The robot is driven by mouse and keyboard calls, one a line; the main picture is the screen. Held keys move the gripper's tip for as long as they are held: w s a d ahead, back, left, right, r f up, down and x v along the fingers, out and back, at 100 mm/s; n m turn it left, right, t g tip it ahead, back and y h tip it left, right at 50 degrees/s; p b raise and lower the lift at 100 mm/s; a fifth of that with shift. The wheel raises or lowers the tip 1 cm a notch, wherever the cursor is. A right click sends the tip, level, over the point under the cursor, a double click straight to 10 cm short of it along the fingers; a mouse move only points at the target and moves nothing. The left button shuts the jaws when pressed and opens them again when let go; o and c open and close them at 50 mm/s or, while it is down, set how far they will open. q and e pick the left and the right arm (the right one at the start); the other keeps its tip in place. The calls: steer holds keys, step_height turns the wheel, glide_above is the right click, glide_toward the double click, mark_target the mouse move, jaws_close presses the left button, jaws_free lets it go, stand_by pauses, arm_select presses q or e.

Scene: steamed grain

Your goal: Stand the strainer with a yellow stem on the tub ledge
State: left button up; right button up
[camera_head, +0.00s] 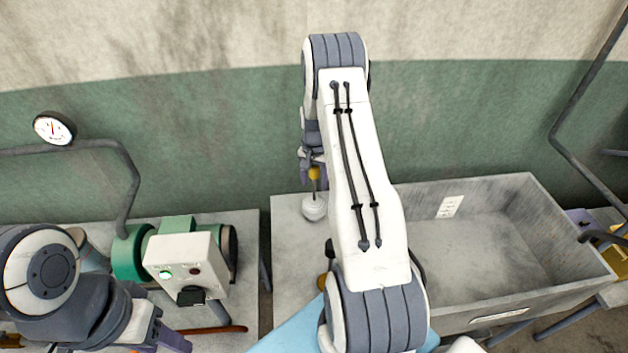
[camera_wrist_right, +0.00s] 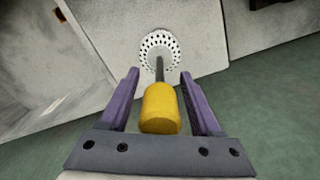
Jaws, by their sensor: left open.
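The strainer has a yellow stem end (camera_head: 314,173), a thin dark shaft and a white perforated head (camera_head: 314,207). It looks upright, its head down on the grey ledge (camera_head: 290,245) left of the tub (camera_head: 500,245). In the right wrist view, the yellow stem (camera_wrist_right: 160,108) is between the purple fingers of my right gripper (camera_wrist_right: 160,74), with a narrow gap each side; the perforated head (camera_wrist_right: 160,47) is beyond on grey. In the head view my right gripper (camera_head: 311,168) is at the stem's top, partly hidden. My left gripper (camera_head: 168,340) is open at lower left, partly cut off.
A green machine with a white control box (camera_head: 187,262) stands on the left table, with a brown rod (camera_head: 215,329) in front. A gauge (camera_head: 54,128) and pipe rise behind. Another yellow end (camera_head: 322,281) and a blue surface (camera_head: 292,332) are partly behind my right arm.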

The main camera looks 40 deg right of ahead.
steer(key=shift+r, duration=0.15)
step_height(320, 180, up, 11)
steer(key=b, duration=0.4)
steer(key=shift+b, duration=0.4)
steer(key=shift+r, duration=0.55)
steer(key=shift+a+r, duration=0.1)
steer(key=shift+a, duration=0.25)
steer(key=s+a+r+n, duration=0.2)
steer(key=a+r+n, duration=0.15)
steer(key=a, duration=0.85)
steer(key=s+a+r+n, duration=0.2)
steer(key=a+n, duration=0.2)
steer(key=a, duration=0.7)
steer(key=s+a+n, duration=0.6)
steer(key=s+a, duration=0.4)
steer(key=a, duration=0.1)
steer(key=s+a+n, duration=0.1)
steer(key=s+n, duration=0.1)
steer(key=s, duration=0.5)
steer(key=s+a+n+y, duration=0.1)
steer(key=s+a+n, duration=0.1)
steer(key=s, duration=0.5)
steer(key=shift+a+f+n, duration=0.15)
steer(key=shift+f+n, duration=0.25)
steer(key=shift+n, duration=0.45)
